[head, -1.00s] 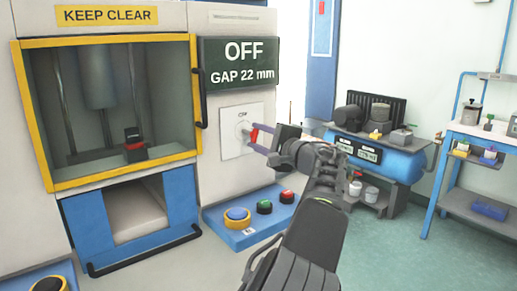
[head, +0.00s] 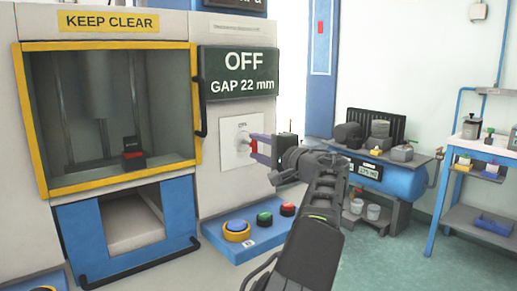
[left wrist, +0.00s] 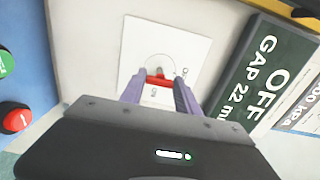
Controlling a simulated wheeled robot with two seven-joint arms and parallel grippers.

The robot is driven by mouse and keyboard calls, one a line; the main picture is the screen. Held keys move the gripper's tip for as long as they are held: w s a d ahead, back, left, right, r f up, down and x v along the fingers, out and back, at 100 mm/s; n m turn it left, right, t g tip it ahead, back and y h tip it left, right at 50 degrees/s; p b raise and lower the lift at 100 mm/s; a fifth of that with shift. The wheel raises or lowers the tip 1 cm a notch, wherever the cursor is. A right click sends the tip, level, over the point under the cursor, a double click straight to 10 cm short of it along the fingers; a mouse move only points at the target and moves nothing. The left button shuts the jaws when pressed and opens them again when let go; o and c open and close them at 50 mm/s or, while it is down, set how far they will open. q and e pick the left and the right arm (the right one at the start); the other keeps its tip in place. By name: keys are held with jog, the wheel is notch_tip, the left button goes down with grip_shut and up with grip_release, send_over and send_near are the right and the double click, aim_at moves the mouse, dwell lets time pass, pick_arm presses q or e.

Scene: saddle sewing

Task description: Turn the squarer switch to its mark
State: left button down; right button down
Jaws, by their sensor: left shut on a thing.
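The squarer switch is a white plate (head: 233,156) on the machine front, with a pale round knob (head: 243,137) and a red handle (left wrist: 158,82). My left gripper (head: 254,146) reaches it from the right. In the left wrist view, its two purple fingers (left wrist: 160,78) are shut on the red handle, one on each side. The sign (head: 238,74) above reads OFF and GAP 22 mm. My right gripper is not in view.
A yellow-framed window (head: 120,112) is left of the switch, with a dark handle (head: 199,105) on its edge. Below the switch, a blue panel (head: 250,247) carries blue, green and red buttons. A blue tank unit (head: 395,182) and a blue-framed bench (head: 478,150) stand at right.

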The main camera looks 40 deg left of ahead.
pick_arm(q)
jog(key=c, duration=0.9)
grip_release()
jog(key=shift+d, duration=0.1)
jog(key=v, duration=0.7)
jog(key=shift+s+d, duration=0.15)
jog(key=shift+d, duration=0.1)
